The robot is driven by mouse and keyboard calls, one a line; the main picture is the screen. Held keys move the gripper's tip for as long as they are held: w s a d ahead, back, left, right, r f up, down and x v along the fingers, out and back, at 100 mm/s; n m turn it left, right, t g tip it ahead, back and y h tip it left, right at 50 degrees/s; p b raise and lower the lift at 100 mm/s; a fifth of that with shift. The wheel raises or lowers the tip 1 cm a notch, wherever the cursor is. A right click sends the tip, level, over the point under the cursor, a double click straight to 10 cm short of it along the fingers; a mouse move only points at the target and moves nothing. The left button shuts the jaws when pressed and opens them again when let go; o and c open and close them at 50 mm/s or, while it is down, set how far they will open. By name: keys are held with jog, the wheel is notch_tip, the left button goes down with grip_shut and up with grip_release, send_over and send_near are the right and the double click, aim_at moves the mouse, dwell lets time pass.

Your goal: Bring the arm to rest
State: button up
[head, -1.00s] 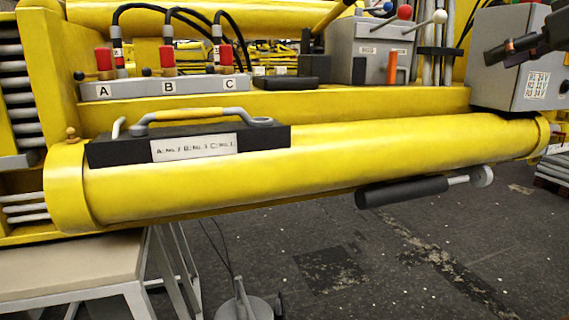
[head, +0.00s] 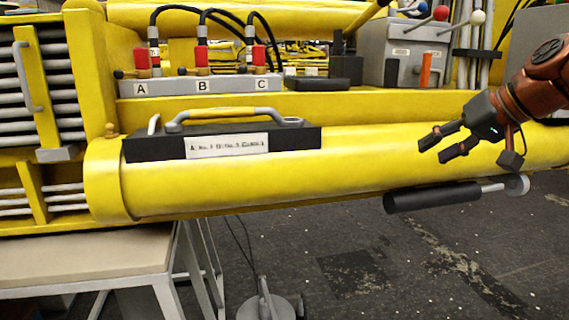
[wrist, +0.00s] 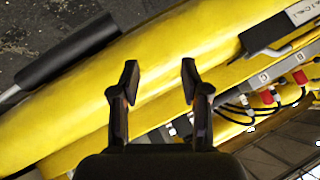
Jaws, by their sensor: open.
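My gripper (head: 447,148) is at the right of the head view, in front of the right part of the yellow boom cylinder (head: 350,160). Its two dark fingers point left and are spread apart with nothing between them. In the wrist view my gripper (wrist: 160,82) also shows open and empty, with the yellow cylinder (wrist: 75,105) behind it. My reddish-brown arm comes in from the right edge of the head view. Whether the fingers touch the cylinder cannot be told, but they look apart from it.
A black box with a yellow handle (head: 223,113) sits on the cylinder. A valve block (head: 200,86) marked A, B and C stands behind. A black-gripped lever (head: 432,196) lies below the cylinder's right part. A table (head: 85,262) is at lower left. The floor at lower right is clear.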

jog(key=s+a+f+g+h, duration=0.1)
jog(key=s+a+f+g, duration=0.1)
jog(key=s+a+f, duration=0.35)
jog(key=s+a+f+g, duration=0.2)
jog(key=s+f, duration=0.1)
jog(key=f, duration=0.5)
jog(key=s+a+f+g+h, duration=0.1)
jog(key=s+a+f+g, duration=0.1)
jog(key=s+a+f, duration=0.35)
jog(key=s+d+f+g+h, duration=0.25)
jog(key=s+f+g, duration=0.25)
jog(key=s+f, duration=1.35)
notch_tip(320, 180, up, 18)
jog(key=t+p, duration=0.1)
jog(key=p, duration=1.4)
jog(key=shift+h, duration=0.45)
